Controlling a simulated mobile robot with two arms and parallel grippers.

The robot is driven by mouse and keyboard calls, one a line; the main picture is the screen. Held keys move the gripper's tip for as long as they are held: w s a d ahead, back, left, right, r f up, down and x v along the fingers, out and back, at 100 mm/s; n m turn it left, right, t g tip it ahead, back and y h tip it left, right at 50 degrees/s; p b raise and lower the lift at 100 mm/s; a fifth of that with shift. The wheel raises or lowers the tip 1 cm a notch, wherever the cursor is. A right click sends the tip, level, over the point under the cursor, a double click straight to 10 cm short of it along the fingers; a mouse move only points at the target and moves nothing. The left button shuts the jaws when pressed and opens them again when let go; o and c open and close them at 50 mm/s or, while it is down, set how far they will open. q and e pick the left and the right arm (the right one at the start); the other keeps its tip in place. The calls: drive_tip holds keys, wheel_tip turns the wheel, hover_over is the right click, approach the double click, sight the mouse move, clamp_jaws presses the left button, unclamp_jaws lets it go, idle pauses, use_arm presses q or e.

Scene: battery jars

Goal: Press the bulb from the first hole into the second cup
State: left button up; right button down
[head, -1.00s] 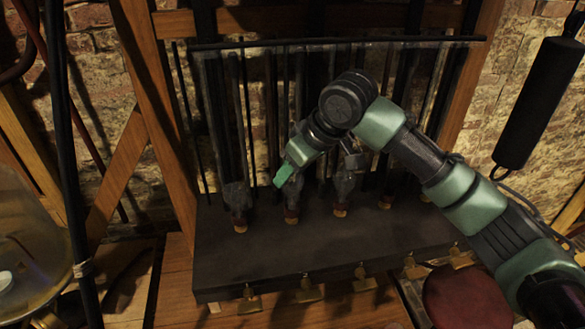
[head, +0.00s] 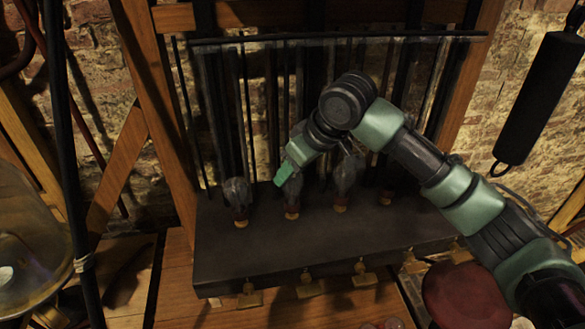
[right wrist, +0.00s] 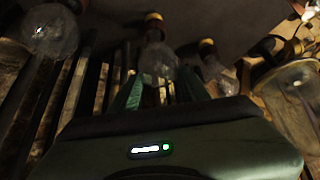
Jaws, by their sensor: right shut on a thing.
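In the head view several glass bulbs with brass-coloured bases stand in a row on a dark shelf (head: 300,245). They include the leftmost bulb (head: 237,193), a second bulb (head: 293,195) and a third bulb (head: 346,175). My right gripper (head: 284,174) is at the second bulb from the left and partly covers it. In the right wrist view the green fingers (right wrist: 160,92) are shut on the glass of a bulb (right wrist: 157,60), its base pointing away from the gripper. Whether the base sits in a hole is hard to tell. My left gripper is out of view.
Brass pieces (head: 308,289) hang along the shelf's front edge. Tall dark rods and a wooden frame (head: 160,130) stand behind and beside the bulbs. A red round cushion-like thing (head: 465,295) is at lower right. A large glass vessel (head: 30,250) is at far left.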

drive_tip(key=shift+f, duration=0.15)
idle(0.3)
drive_tip(key=c, duration=0.6)
unclamp_jaws()
